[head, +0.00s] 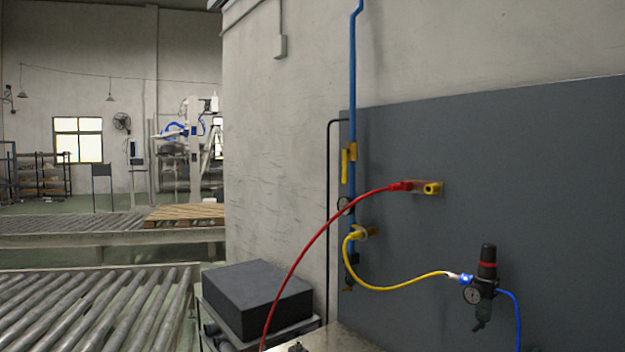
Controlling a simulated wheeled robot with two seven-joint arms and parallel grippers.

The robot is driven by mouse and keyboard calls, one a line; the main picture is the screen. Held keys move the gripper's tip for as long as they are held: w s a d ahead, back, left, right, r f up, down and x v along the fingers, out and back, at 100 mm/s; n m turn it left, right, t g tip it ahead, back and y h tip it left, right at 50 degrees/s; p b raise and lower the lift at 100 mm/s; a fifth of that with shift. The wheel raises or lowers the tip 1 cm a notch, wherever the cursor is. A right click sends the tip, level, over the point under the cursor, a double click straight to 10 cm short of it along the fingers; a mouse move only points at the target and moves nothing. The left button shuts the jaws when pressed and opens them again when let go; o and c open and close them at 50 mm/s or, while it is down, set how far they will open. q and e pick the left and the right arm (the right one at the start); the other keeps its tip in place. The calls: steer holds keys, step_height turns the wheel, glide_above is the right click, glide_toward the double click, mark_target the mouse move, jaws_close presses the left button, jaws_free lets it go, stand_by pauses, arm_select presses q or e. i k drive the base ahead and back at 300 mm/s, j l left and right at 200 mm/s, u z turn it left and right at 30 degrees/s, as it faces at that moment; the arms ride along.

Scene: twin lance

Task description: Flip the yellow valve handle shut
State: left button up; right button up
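The yellow valve handle (344,167) shows on the blue pipe (352,85) in the head view, right of centre. The handle hangs roughly upright, along the pipe. An orange-yellow valve body or bracket (352,152) sits at its top. Neither of my grippers is in the picture, so I cannot see how they stand relative to the handle.
A red hose (318,240) arcs to a yellow fitting (432,188) on the grey panel (560,180). A dark box (258,298) stands lower left, beside roller conveyors (90,310).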

mark_target(346, 151)
steer(key=i+j+z, duration=0.1)
steer(key=i, duration=0.2)
steer(key=i+j+z, duration=0.1)
steer(key=i, duration=0.2)
steer(key=i+j+u, duration=0.1)
steer(key=j+u, duration=0.3)
steer(key=i+j+u, duration=0.15)
steer(key=j+u, duration=0.25)
steer(key=l, duration=0.1)
